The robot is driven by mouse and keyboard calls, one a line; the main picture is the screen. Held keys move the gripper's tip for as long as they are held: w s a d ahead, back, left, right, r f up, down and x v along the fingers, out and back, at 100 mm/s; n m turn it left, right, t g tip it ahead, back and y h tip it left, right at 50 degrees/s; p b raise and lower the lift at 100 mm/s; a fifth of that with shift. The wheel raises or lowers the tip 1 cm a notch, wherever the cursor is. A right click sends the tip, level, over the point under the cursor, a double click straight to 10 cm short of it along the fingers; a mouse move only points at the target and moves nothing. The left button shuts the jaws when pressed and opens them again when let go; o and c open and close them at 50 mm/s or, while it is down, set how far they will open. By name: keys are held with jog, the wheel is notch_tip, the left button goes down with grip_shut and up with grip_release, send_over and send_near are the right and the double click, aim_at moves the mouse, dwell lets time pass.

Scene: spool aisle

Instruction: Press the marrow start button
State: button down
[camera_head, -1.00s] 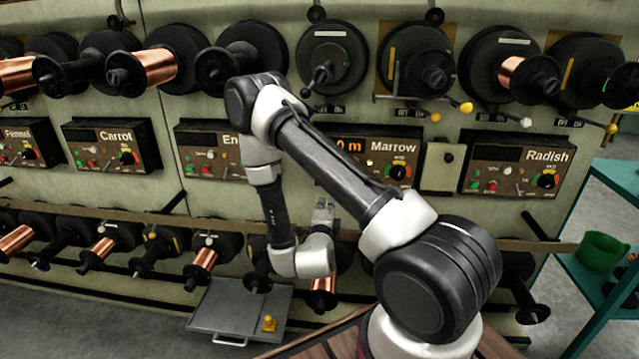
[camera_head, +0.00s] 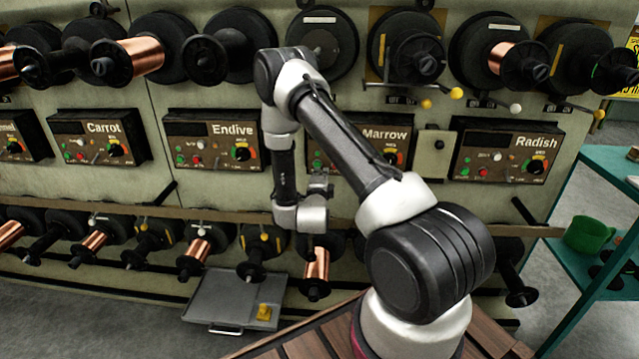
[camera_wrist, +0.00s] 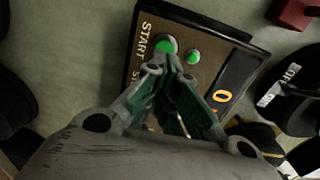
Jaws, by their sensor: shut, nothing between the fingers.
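The Marrow panel (camera_head: 385,133) is a brown control box on the machine wall, partly hidden behind my arm in the head view. In the wrist view the panel (camera_wrist: 217,62) shows tilted, with a START label and a lit orange digit on its display. The green start button (camera_wrist: 165,45) sits beside that label, and a smaller green light or button (camera_wrist: 193,57) is next to it. My gripper (camera_wrist: 165,64) is shut and empty, with its fingertips just below the start button in the picture. I cannot tell whether they touch it. In the head view my gripper (camera_head: 320,185) is below the panel's left part.
The Endive panel (camera_head: 213,140) is left of Marrow and the Radish panel (camera_head: 505,152) is right. Black spools line the wall above and below. A rail (camera_head: 150,209) runs under the panels. A grey tray (camera_head: 215,300) lies below; a teal shelf (camera_head: 600,200) stands at right.

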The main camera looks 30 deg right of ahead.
aim_at(317, 165)
jog(key=shift+x, duration=1.25)
